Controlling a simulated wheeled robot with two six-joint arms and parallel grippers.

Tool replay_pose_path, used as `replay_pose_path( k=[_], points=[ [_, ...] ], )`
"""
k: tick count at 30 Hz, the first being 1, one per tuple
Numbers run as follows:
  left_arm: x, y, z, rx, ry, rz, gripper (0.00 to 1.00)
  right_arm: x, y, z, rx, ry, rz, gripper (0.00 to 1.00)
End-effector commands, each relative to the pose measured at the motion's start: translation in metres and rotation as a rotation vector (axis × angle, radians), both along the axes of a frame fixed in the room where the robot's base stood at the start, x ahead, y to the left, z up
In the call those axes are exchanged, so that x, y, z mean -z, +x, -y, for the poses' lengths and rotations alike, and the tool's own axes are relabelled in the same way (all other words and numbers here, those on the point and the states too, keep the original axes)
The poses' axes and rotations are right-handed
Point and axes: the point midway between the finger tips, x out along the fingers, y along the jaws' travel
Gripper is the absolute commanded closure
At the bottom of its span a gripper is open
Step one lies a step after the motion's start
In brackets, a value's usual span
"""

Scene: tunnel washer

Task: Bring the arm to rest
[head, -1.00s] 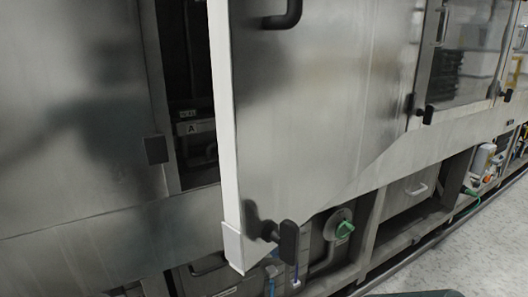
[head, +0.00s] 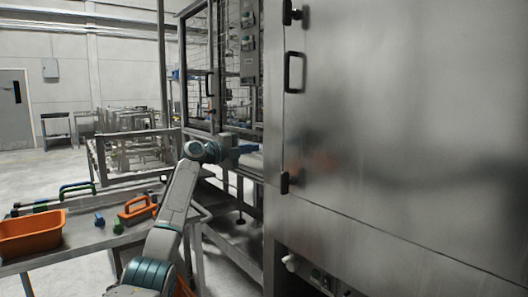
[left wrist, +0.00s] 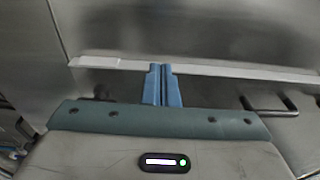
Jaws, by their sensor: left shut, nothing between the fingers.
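My left arm (head: 175,215) reaches up from the bottom of the head view. My left gripper (head: 246,150) points right, beside the frame of the steel washer (head: 390,120). In the left wrist view its two blue fingers (left wrist: 161,86) are together with nothing between them. Their tips are near a pale edge strip (left wrist: 215,69) of a steel panel; I cannot tell whether they touch it. My right gripper is not in view.
A black handle (head: 293,72) is on the washer panel, and another handle (left wrist: 270,104) shows in the wrist view. Open floor lies beyond.

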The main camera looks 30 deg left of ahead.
Motion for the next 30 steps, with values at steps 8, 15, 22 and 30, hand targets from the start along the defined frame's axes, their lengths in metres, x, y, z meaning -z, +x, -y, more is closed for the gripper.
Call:
replay_pose_path(
  k=[8, 15, 22, 30],
  points=[
    [0.0, 0.002, -0.014, 0.001, -0.001, 0.0, 1.0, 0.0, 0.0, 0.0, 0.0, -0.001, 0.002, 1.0],
    [0.03, 0.006, -0.001, -0.001, -0.016, -0.053, 1.0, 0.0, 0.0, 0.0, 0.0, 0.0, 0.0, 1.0],
    [0.163, 0.005, 0.058, -0.038, -0.115, -0.287, 1.0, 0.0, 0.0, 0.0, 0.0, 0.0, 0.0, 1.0],
    [0.32, -0.045, 0.13, -0.127, -0.289, -0.544, 1.0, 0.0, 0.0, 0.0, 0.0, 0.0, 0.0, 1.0]
  ],
)
